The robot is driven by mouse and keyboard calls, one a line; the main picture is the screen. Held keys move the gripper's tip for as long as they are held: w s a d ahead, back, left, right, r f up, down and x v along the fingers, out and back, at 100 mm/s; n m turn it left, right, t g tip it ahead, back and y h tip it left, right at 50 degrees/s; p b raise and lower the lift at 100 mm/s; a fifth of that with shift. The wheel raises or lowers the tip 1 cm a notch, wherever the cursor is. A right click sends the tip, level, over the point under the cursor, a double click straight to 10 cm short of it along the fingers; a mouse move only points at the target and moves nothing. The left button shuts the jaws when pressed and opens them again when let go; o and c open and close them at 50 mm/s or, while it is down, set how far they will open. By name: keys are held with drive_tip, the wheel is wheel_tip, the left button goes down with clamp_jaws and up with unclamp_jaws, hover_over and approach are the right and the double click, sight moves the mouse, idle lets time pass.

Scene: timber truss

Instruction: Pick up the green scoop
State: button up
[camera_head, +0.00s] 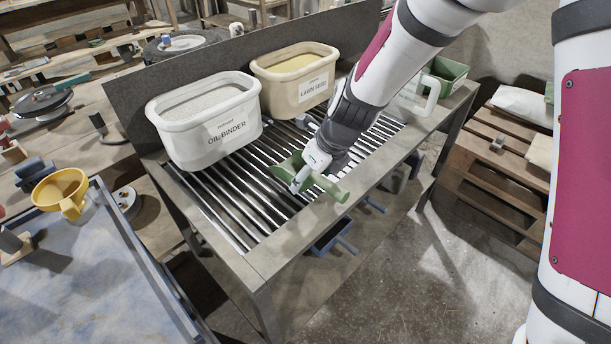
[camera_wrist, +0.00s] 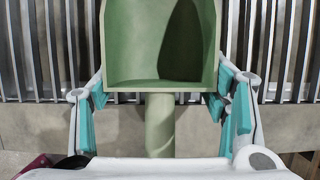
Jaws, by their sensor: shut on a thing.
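The green scoop (camera_head: 331,188) is at the front edge of the slatted grate in the head view, its handle pointing toward the lower right. In the wrist view its open bowl (camera_wrist: 160,45) faces the camera and its handle (camera_wrist: 160,125) runs down between the fingers. My gripper (camera_head: 307,174) is over the scoop and shut on it. The wrist view shows my gripper's teal finger pads (camera_wrist: 163,100) on either side of the scoop. The contact points are partly hidden, and I cannot tell whether the scoop touches the grate.
An oil binder tub (camera_head: 205,122) and a lawn seed tub (camera_head: 296,82) stand on the grate (camera_head: 225,205) behind the scoop. A yellow funnel (camera_head: 62,190) lies on the left table.

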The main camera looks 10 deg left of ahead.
sight(310, 186)
drive_tip(key=shift+r, duration=0.15)
drive_tip(key=shift+r+p, duration=0.3)
drive_tip(key=shift+r, duration=0.3)
wheel_tip(310, 186, up, 2)
drive_tip(key=shift+r+p, duration=0.2)
drive_tip(key=shift+p, duration=0.25)
drive_tip(key=s+d+r+p, duration=0.1)
drive_tip(key=s, duration=1.5)
drive_tip(key=shift+d, duration=0.15)
